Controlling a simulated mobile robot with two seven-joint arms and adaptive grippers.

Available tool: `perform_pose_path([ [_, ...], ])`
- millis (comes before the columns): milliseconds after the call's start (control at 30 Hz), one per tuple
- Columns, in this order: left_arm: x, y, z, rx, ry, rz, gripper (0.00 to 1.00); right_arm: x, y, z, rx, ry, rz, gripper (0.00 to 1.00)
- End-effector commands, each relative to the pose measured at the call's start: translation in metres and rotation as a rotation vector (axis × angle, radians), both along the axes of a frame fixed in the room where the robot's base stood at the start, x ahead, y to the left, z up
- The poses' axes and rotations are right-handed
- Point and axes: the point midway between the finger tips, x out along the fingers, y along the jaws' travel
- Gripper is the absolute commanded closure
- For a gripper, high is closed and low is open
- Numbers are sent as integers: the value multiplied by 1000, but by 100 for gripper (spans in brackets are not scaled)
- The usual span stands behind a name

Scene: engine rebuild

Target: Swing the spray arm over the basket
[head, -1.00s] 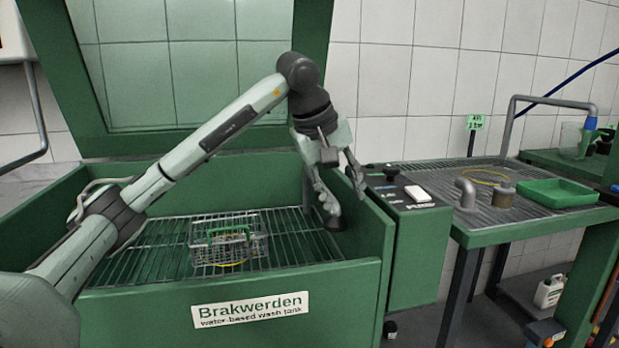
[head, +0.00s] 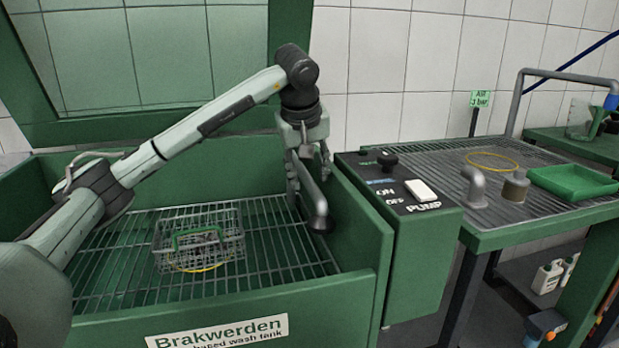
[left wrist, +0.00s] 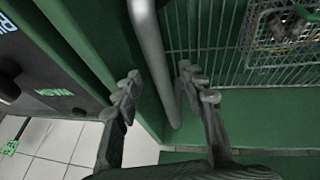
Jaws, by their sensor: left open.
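The spray arm (head: 315,203) is a grey pipe with a dark rounded end, along the right wall inside the green wash tank (head: 325,285). In the left wrist view the pipe (left wrist: 150,50) runs between my finger tips. My left gripper (head: 308,175) is open with a finger on either side of the pipe; I cannot tell whether either touches it. The wire basket (head: 230,236) with a green handle stands on the tank's grate, left of the spray arm. The basket also shows at the upper right in the left wrist view (left wrist: 252,40). My right gripper is not in view.
A control box (head: 405,195) with a white pump switch and dark knob adjoins the tank's right wall. Farther right is a draining table with a green tray (head: 572,182). The raised lid (head: 285,30) stands behind. The grate between basket and spray arm is clear.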

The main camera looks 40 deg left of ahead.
Motion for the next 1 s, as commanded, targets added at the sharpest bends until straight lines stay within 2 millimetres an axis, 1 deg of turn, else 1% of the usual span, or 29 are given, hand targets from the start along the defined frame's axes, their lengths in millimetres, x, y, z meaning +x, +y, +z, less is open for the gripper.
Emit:
perform_pose_path([
  [33,2,1,-6,0,1,0,59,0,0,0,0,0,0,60],
  [133,5,2,-11,-1,1,0,59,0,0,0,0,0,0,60],
  [433,6,2,-14,-1,-1,0,59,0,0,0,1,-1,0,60],
  [767,6,2,-13,-1,-1,0,100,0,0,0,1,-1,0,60],
  [1000,6,2,-13,-1,-2,-1,100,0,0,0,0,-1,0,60],
])
